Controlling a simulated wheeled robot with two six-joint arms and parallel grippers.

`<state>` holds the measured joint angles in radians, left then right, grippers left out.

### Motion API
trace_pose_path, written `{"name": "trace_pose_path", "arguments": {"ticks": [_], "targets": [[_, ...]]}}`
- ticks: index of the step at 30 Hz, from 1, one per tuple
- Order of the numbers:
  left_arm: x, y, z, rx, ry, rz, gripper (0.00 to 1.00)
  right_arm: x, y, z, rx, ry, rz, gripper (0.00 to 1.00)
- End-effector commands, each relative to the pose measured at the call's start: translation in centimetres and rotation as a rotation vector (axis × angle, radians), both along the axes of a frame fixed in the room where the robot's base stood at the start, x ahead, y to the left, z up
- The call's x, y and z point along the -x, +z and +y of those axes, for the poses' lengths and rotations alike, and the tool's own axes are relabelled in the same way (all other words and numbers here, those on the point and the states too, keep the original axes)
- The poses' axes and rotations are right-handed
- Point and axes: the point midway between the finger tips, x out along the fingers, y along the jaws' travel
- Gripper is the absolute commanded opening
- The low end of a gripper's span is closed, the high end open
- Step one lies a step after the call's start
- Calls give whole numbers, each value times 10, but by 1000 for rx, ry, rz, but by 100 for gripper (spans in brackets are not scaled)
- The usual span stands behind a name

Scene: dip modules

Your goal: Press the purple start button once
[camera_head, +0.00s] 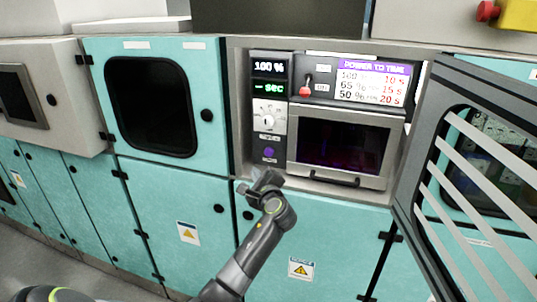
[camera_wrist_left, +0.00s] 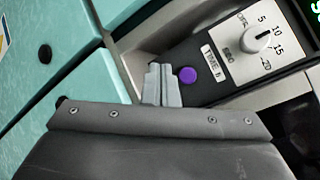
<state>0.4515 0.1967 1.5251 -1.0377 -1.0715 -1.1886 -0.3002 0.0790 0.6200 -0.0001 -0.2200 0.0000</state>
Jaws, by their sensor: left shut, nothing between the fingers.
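The purple start button (camera_head: 269,153) sits low on the dark control strip left of the machine's window. In the left wrist view the purple button (camera_wrist_left: 187,75) shows just right of my fingertips, with bare panel around it. My left gripper (camera_head: 262,176) is just below the button in the head view. Its fingers are shut together and empty, and they also show in the left wrist view (camera_wrist_left: 160,82). The fingertips look close to the panel beside the button; I cannot tell whether they touch it. My right gripper is in neither view.
Above the button are a timer dial (camera_head: 268,115) and a display (camera_head: 269,78) reading "100 %" and "- SEC". A red-tipped lever (camera_head: 306,88) stands beside a power-to-time chart (camera_head: 372,84). A slatted door (camera_head: 470,170) stands open at the right.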

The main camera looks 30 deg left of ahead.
Motion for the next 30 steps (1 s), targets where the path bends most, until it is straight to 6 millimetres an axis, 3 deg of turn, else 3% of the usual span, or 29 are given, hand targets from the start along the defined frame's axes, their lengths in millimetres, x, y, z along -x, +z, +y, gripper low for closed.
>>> {"name": "trace_pose_path", "arguments": {"ticks": [12, 18, 30], "targets": [[-51, -5, 12, -1, 0, -2, 0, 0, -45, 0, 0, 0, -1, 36], [-73, -3, 17, -1, -1, -1, 0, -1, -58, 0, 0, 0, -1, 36], [-83, 0, 20, 1, -1, 0, 0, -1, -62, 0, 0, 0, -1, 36]]}}
